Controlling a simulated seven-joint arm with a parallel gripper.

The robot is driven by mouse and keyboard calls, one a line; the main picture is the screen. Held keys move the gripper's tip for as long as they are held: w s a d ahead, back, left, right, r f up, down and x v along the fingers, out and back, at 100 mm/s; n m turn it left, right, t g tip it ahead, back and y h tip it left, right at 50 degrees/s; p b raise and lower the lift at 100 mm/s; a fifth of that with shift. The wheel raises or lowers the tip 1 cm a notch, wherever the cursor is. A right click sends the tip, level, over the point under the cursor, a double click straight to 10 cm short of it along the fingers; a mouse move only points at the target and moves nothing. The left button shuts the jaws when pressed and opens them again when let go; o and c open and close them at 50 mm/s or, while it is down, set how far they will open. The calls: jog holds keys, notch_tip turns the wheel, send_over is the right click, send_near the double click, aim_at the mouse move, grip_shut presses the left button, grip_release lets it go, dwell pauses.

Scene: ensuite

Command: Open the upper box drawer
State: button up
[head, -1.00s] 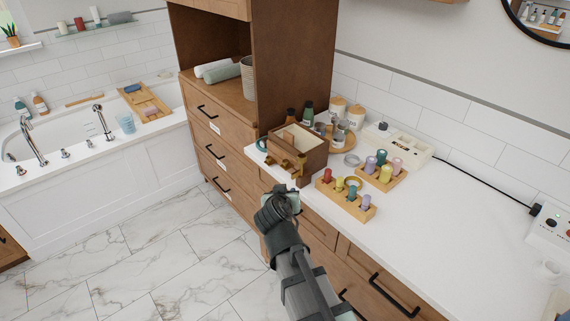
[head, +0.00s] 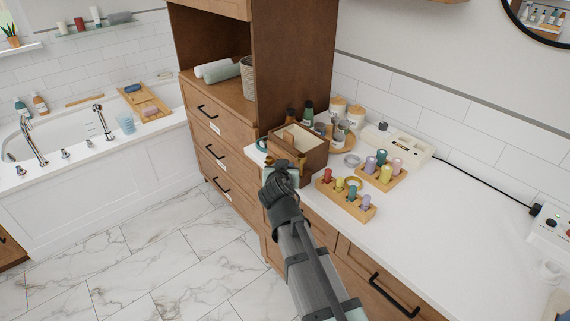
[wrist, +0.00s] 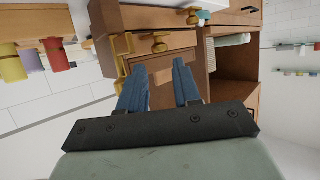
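The wooden box (head: 313,149) stands on the white counter beside the tall cabinet, its open top showing a pale inside. In the wrist view the box (wrist: 150,20) fills the top middle, with a brass knob (wrist: 160,43) on its front. Another brass part shows to the left of that knob. My gripper (head: 283,168) is at the front of the box and hides part of it in the head view. In the wrist view my gripper (wrist: 158,72) has its two blue fingers apart, with nothing clearly between them. The fingertips point at the box front; contact cannot be told.
A wooden peg rack (head: 345,202) with coloured bottles stands right of the box, with a second rack (head: 381,178) behind it. A teal mug (head: 262,145) is left of the box, partly hidden. Jars and dark bottles stand behind. The counter's right side is mostly clear.

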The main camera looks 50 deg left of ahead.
jog(key=shift+x, duration=2.55)
jog(key=shift+c, duration=0.5)
grip_shut()
